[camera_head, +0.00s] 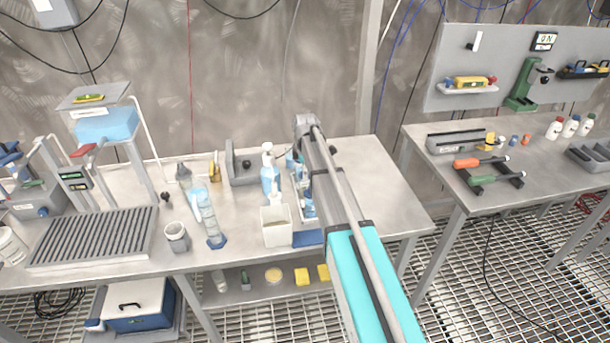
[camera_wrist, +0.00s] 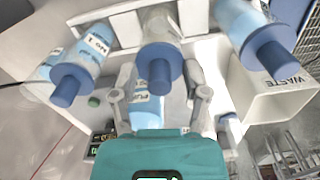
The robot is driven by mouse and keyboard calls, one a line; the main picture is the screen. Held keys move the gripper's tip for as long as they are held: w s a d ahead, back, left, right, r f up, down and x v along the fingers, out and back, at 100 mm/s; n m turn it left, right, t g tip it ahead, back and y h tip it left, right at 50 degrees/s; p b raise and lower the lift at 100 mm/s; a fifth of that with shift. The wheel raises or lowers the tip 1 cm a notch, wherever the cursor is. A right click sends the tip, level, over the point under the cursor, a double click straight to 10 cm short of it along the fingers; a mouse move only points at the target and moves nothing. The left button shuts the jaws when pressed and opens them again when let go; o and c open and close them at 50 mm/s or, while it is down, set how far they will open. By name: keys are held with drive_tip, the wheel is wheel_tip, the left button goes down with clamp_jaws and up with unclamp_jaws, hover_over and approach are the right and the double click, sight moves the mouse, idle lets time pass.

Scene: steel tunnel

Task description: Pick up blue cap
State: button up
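Three bottles with blue caps stand in a row in a white rack in the wrist view. The left cap (camera_wrist: 72,80), the middle cap (camera_wrist: 158,72) and the right cap (camera_wrist: 270,55) each have a wide flange and a narrower stub. My gripper (camera_wrist: 161,93) is open, its two grey fingers spread to the left and right. The middle cap lies between the fingers in the picture, with a visible gap on both sides. Another labelled bottle (camera_wrist: 146,108) shows lower down between the fingers.
A white box marked WASTE (camera_wrist: 275,92) stands right of the rack. In the head view, a pump bottle (camera_head: 270,178), a tall cylinder (camera_head: 209,220) and a white container (camera_head: 276,228) stand close by on the steel table (camera_head: 372,180). The table's right end is clear.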

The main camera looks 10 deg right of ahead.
drive_tip(key=shift+s, duration=0.1)
drive_tip(key=shift+c, duration=0.3)
drive_tip(key=shift+r+p, duration=0.3)
drive_tip(key=shift+p, duration=0.05)
clamp_jaws()
drive_tip(key=shift+w+r+p, duration=0.2)
drive_tip(key=shift+r+p, duration=0.25)
drive_tip(key=shift+p, duration=0.1)
drive_tip(key=s+r+p, duration=1.1)
drive_tip(key=s, duration=0.3)
drive_tip(key=shift+d+r, duration=0.15)
drive_tip(key=shift+d, duration=0.05)
